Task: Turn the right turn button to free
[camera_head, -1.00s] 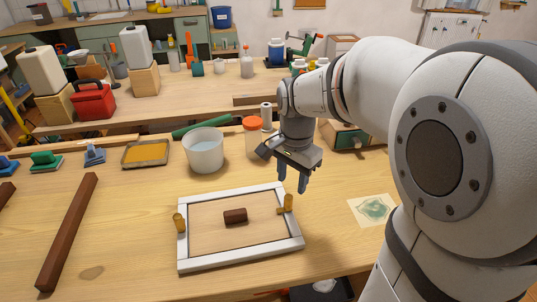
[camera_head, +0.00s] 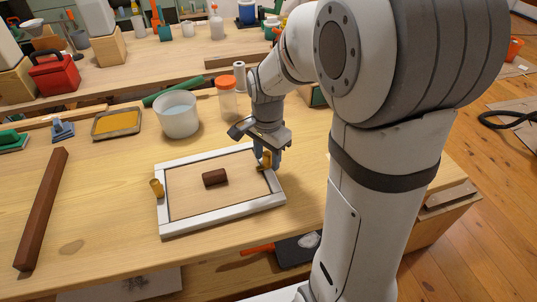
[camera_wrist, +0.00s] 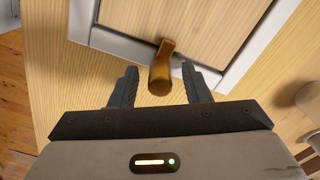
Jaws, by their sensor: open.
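The right turn button (camera_head: 265,161) is a brass-coloured piece at the right side of a white frame (camera_head: 205,222) that lies on the table around a wooden panel (camera_head: 190,203). In the wrist view, the turn button (camera_wrist: 161,72) stands between my two open fingers, with its narrow end over the panel's edge. My gripper (camera_head: 268,163) is open and low over the frame's right side, partly hiding the button. I cannot tell whether either finger touches it. The left turn button (camera_head: 157,188) is on the frame's left side. A dark brown handle (camera_head: 215,178) is on the panel.
A white bucket (camera_head: 178,118) and an orange-lidded jar (camera_head: 227,100) stand behind the frame. A yellow tray (camera_head: 117,122) is at the back left. A long brown bar (camera_head: 42,205) lies at left. The table in front of the frame is clear.

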